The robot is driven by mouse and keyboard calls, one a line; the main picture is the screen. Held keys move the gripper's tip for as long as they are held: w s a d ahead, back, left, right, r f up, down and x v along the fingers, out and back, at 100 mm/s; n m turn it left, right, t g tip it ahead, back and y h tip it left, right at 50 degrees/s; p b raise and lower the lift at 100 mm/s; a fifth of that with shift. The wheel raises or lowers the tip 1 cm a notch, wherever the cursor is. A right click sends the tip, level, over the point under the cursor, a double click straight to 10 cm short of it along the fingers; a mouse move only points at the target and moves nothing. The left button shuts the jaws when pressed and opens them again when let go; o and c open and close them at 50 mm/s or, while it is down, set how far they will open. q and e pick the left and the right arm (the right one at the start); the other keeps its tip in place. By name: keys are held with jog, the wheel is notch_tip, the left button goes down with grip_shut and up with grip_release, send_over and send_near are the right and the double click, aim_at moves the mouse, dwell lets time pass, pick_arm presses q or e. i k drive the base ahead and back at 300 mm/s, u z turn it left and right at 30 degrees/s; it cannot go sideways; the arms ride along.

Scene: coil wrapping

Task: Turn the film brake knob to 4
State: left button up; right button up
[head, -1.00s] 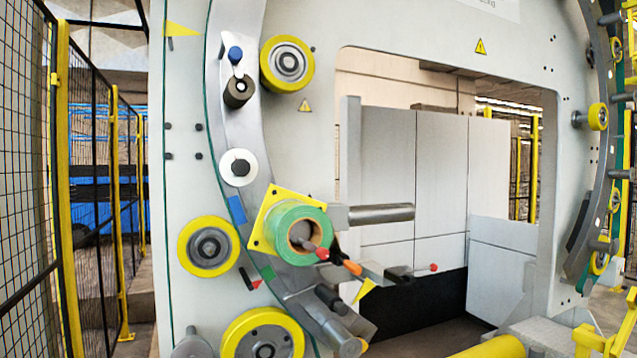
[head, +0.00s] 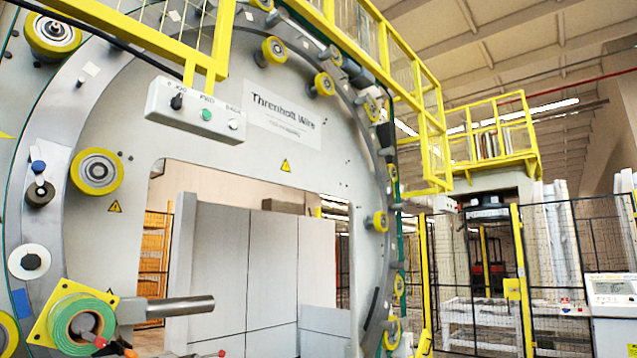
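A black knob on a round white disc (head: 30,262) sits on the grey ring at the lower left; no numbers are readable on it. Above it is a blue knob (head: 38,166) over a dark roller (head: 39,193). Below is a green roll (head: 81,322) on a yellow plate (head: 42,332), with a grey core and red-tipped part in front, partly cut off by the bottom edge. I cannot tell for sure which knob is the film brake. Neither of my grippers is in view.
A control box (head: 197,112) with a black switch and green button hangs below yellow railings. A grey bar (head: 173,309) sticks out right of the roll. A console (head: 610,305) stands at far right. Wire fencing (head: 497,280) stands behind.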

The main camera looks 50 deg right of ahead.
aim_at(31, 261)
jog(key=u, duration=1.25)
jog(key=k, duration=0.1)
jog(key=z, duration=2.65)
jog(key=i, duration=1)
jog(key=z, duration=0.15)
jog(key=k, duration=0.5)
jog(key=u, duration=2.6)
jog(key=k, duration=0.8)
jog(key=z, duration=0.95)
jog(key=i, duration=1)
jog(key=z, duration=0.05)
